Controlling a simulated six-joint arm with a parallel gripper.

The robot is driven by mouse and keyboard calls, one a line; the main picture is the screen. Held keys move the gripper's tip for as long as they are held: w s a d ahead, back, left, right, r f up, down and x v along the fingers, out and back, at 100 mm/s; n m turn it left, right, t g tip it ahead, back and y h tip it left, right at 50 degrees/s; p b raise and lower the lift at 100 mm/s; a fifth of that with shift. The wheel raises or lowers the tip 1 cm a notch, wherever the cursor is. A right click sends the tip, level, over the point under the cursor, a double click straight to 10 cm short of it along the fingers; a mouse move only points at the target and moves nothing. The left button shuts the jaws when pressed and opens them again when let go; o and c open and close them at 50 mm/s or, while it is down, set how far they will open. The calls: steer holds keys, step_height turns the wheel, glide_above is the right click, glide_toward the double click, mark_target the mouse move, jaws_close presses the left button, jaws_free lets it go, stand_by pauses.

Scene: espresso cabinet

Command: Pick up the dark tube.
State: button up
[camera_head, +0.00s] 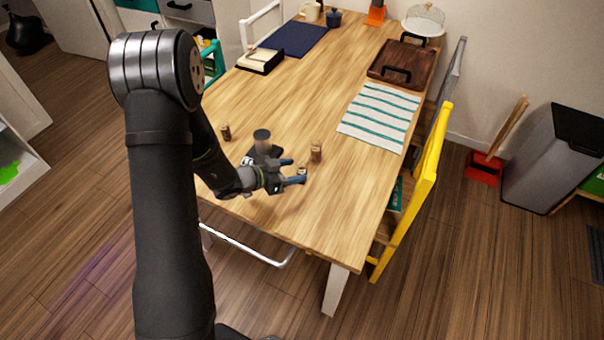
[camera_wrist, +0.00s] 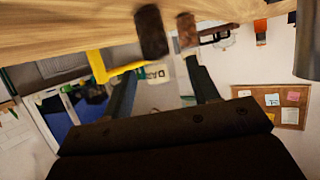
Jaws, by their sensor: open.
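The dark tube (camera_wrist: 152,32) is a short, very dark brown cylinder on the wooden table. The wrist view is upside down, so the tube appears to hang from the table. In the head view a small piece of what looks like it (camera_head: 302,171) shows by my fingertips, the rest hidden by the gripper. My gripper (camera_head: 297,172) is low over the table's near end, its blue-tipped fingers spread. In the wrist view my gripper (camera_wrist: 160,66) is open and empty, with the tube ahead, roughly between the finger lines and apart from them.
A lighter brown tube (camera_head: 316,152) stands just beyond, also in the wrist view (camera_wrist: 187,30). Another small brown cylinder (camera_head: 225,132) stands to the left. A grey cylinder (camera_head: 262,137) rises beside my wrist. A striped cloth (camera_head: 380,116) and brown tray (camera_head: 402,65) lie farther back.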

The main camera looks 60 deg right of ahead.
mark_target(306, 166)
steer(key=shift+r+x, duration=0.15)
steer(key=shift+x, duration=1.2)
steer(key=shift+r+x, duration=0.15)
steer(key=shift+x, duration=1.25)
steer(key=shift+s, duration=0.1)
steer(key=c, duration=1.1)
